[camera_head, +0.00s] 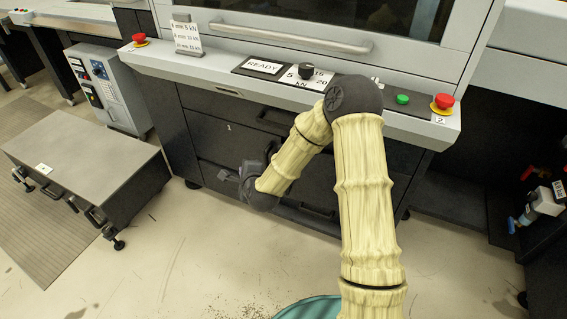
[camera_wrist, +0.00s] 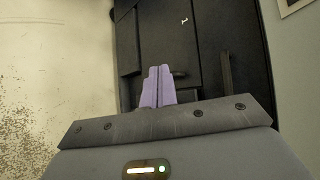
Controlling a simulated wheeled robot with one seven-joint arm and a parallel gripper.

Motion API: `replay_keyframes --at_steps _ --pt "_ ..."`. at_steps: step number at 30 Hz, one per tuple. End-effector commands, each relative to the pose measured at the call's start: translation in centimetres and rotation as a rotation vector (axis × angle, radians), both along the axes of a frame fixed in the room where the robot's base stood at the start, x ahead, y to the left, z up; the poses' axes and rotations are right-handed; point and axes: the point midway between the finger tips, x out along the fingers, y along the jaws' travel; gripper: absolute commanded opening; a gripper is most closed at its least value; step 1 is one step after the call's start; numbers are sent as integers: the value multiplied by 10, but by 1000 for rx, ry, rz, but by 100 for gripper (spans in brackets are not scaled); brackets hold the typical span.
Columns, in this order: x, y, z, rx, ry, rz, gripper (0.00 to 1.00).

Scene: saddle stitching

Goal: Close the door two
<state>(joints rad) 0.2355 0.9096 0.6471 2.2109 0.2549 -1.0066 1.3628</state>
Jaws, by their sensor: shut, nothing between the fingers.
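The dark lower front of the machine (camera_head: 205,133) has stacked panels with bar handles. The upper panel bears a small white mark that looks like a 1; it also shows in the wrist view (camera_wrist: 184,20). The lower panel (camera_head: 318,191) is partly hidden behind my arm, and no number is readable on it, so I cannot tell if it is door two or how far it stands open. My gripper (camera_head: 247,170) is low in front of these panels. In the wrist view its lavender fingers (camera_wrist: 157,86) are together and empty, pointing at the dark front; contact cannot be told.
A low grey wheeled table (camera_head: 90,150) stands at the left, by a grey control box (camera_head: 108,85). Red stop buttons sit on the ledge at left (camera_head: 139,39) and right (camera_head: 443,101). A teal object (camera_head: 308,308) is at the bottom edge. The floor left of my arm is open.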

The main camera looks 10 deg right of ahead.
Motion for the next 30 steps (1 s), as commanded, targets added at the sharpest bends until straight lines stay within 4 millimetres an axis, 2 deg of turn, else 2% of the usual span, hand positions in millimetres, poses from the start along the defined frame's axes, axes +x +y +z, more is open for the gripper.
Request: replay_keyframes --at_steps 1,7,11,15,21,30 --pt "7 0 -13 104 -10 -88 0" --pt "28 -16 -35 520 -97 -462 0" --pt "32 -38 -54 777 -171 -723 0" --pt "27 -64 -71 993 -266 -968 0" --pt "20 -83 -80 1114 -347 -1119 0" --pt "20 -83 -79 1115 -350 -1120 0"
